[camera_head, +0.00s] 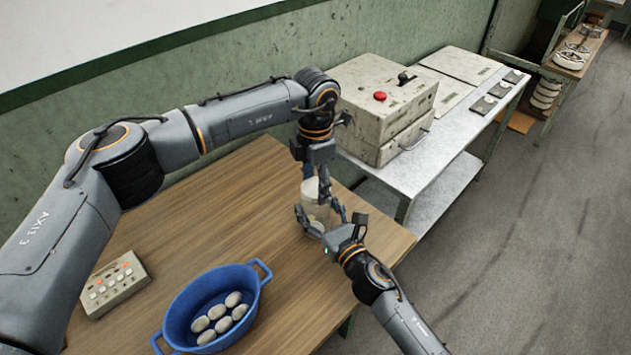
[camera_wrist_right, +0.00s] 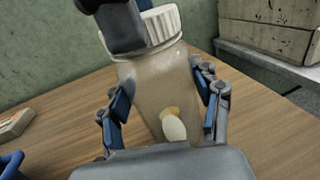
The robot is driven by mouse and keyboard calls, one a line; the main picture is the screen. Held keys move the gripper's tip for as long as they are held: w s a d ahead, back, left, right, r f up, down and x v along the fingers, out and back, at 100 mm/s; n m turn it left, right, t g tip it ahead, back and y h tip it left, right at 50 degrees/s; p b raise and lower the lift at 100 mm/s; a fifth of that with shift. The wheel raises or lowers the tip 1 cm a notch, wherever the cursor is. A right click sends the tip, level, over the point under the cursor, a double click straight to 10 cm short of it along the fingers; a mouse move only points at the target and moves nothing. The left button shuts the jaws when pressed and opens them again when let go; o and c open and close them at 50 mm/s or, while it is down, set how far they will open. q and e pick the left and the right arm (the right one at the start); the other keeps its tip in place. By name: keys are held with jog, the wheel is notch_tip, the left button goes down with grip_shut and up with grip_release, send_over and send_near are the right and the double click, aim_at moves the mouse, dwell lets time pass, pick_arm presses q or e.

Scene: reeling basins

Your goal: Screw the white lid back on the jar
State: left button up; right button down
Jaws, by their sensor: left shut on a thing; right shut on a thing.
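The jar (camera_head: 315,214) stands upright on the wooden table near its right edge. It is translucent, and in the right wrist view (camera_wrist_right: 153,82) a pale rounded thing shows low inside it. The white ribbed lid (camera_wrist_right: 162,24) sits on the jar's mouth; I cannot tell how tightly it is seated. My left gripper (camera_head: 316,181) points down from above and is shut on the lid, hiding part of it. My right gripper (camera_head: 323,217) reaches in from the front right and is shut around the jar's body, a finger on each side.
A blue two-handled basin (camera_head: 257,285) with several pale oval cocoons (camera_head: 218,311) stands at the table's front. A control box with buttons (camera_head: 115,284) lies at left. A beige machine (camera_head: 385,105) stands on a metal bench behind. The table's middle is clear.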

pick_arm(q)
jog(key=o, duration=1.4)
jog(key=shift+c, duration=0.2)
notch_tip(320, 180, up, 12)
pick_arm(e)
jog(key=shift+c, duration=1.1)
grip_release()
jog(key=v, duration=1.2)
